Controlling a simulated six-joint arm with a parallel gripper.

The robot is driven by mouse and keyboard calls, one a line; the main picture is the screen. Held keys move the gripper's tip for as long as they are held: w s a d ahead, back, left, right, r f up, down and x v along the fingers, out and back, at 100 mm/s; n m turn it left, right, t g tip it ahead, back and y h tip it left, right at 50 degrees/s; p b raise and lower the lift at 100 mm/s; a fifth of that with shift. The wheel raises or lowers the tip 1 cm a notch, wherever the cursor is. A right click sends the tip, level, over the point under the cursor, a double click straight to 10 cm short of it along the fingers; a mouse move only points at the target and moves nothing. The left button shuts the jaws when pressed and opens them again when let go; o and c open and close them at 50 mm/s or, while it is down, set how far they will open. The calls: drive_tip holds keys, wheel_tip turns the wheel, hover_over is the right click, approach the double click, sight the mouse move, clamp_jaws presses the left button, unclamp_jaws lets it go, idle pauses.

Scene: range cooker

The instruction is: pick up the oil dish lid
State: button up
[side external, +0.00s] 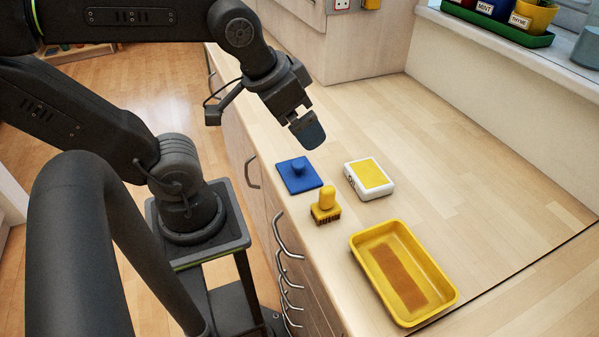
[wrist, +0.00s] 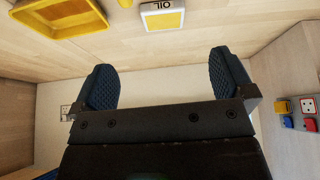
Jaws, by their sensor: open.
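A blue square lid with a round knob on top (side external: 299,174) lies flat on the worktop near its front edge. To its right is a white dish with a yellow top face (side external: 370,178). In the wrist view the dish (wrist: 161,17) shows at the top edge, marked OIL. My gripper (side external: 307,131) hangs above the worktop, a little behind the blue lid and apart from it. In the wrist view its fingers (wrist: 165,82) are spread wide with nothing between them. The blue lid is not seen in the wrist view.
A yellow brush (side external: 326,206) stands in front of the blue lid. A yellow tray (side external: 440,285) with a brown bottom is at the front right; it also shows in the wrist view (wrist: 75,22). Herb pots sit in a green tray (side external: 490,25) on the sill. The worktop behind the dish is clear.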

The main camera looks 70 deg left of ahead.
drive_tip(key=w+a+f+n+g, duration=0.2)
drive_tip(key=a+n, duration=0.2)
drive_tip(key=n, duration=0.3)
drive_tip(key=n+g, duration=0.4)
drive_tip(key=n, duration=0.7)
hover_over(297, 160)
wheel_tip(297, 160, down, 4)
drive_tip(key=r, duration=0.1)
wheel_tip(297, 160, down, 14)
drive_tip(key=shift+r, duration=0.15)
drive_tip(key=c, duration=0.8)
drive_tip(key=shift+r, duration=0.15)
